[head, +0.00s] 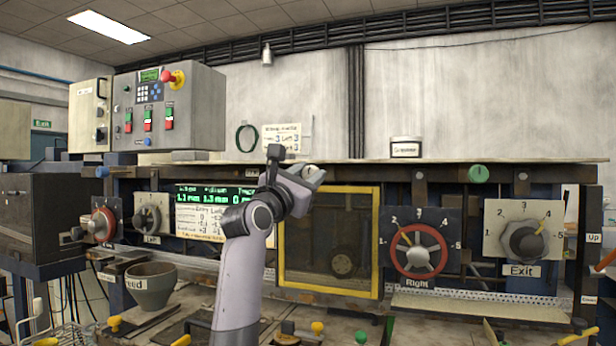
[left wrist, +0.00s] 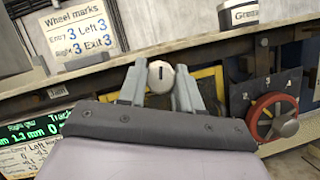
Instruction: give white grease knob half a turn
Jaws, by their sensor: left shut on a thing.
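In the left wrist view the knob (left wrist: 160,76) is a pale round disc with a short dark mark, close to upright in that picture. The two grey fingers of the gripper (left wrist: 160,88) stand on either side of it. The fingers hide the knob's sides. My right gripper is in neither view.
A green knob (head: 479,174) sits farther right on the same rail. The yellow-framed window (head: 376,245), red Right wheel (head: 441,250) and grey Exit wheel (head: 525,242) lie right of my arm. A labelled grease tub (head: 405,148) stands on the ledge above. A bowl (head: 152,285) stands at lower left.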

